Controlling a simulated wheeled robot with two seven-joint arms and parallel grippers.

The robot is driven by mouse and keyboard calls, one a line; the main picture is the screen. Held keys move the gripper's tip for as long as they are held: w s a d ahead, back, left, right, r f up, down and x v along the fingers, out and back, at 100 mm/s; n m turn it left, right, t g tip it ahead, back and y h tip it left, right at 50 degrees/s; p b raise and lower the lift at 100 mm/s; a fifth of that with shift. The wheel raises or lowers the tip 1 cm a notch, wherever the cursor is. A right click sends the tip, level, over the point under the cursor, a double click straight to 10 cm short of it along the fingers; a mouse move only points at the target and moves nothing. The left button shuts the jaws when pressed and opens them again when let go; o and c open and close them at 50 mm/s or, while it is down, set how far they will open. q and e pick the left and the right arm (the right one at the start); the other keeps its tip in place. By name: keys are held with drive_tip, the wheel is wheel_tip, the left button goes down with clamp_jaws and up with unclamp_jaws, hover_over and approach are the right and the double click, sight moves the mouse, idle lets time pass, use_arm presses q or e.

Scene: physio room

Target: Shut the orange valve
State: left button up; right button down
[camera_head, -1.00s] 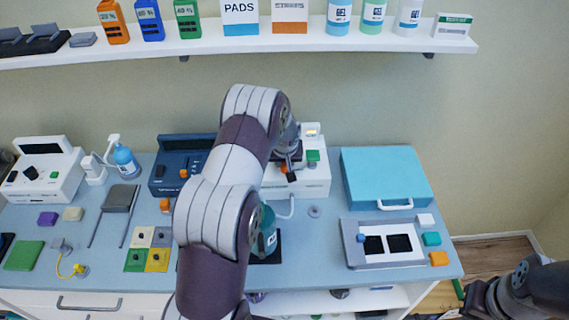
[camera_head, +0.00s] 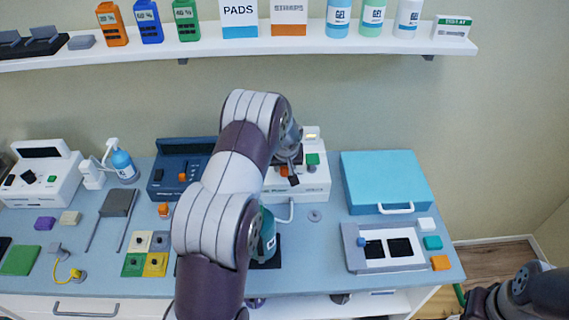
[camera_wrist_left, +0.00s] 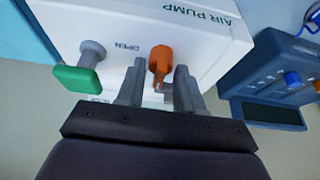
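The orange valve (camera_wrist_left: 160,62) is a small handle on the front of the white air pump (camera_wrist_left: 110,18), beside the printed word OPEN. In the head view the valve (camera_head: 284,170) shows only in part, beside my gripper and arm. My left gripper (camera_wrist_left: 160,82) is open, with one finger on each side of the valve's lower part. Gaps show between the fingers and the handle, and I cannot tell how deep it sits between them. The left gripper (camera_head: 291,163) is small and dark in the head view. Only part of my right arm shows at the lower right; its gripper is out of view.
A green handle (camera_wrist_left: 80,75) is on the pump just left of the orange valve. A dark blue device (camera_head: 177,182) stands left of the pump. A turquoise case (camera_head: 385,180) stands to its right. A shelf (camera_head: 300,35) with bottles runs above the bench.

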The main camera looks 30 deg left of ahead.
use_arm(q)
drive_tip(key=b+v, duration=0.3)
drive_tip(key=v, duration=0.9)
drive_tip(key=shift+r, duration=0.25)
drive_tip(key=shift+s+d, duration=0.1)
drive_tip(key=s+d+f+m, duration=0.1)
drive_tip(key=s+d+m, duration=0.1)
drive_tip(key=s+d, duration=0.2)
drive_tip(key=s+d+f+m+g+h, duration=0.1)
drive_tip(key=s+d, duration=0.4)
drive_tip(key=s, duration=0.6)
drive_tip(key=s+d+f+m+g+h, duration=0.1)
drive_tip(key=s+d+m, duration=0.2)
drive_tip(key=s, duration=0.4)
drive_tip(key=shift+s+d+f+m, duration=0.2)
drive_tip(key=shift+s+d+m, duration=0.15)
drive_tip(key=shift+d, duration=0.45)
drive_tip(key=shift+s, duration=0.15)
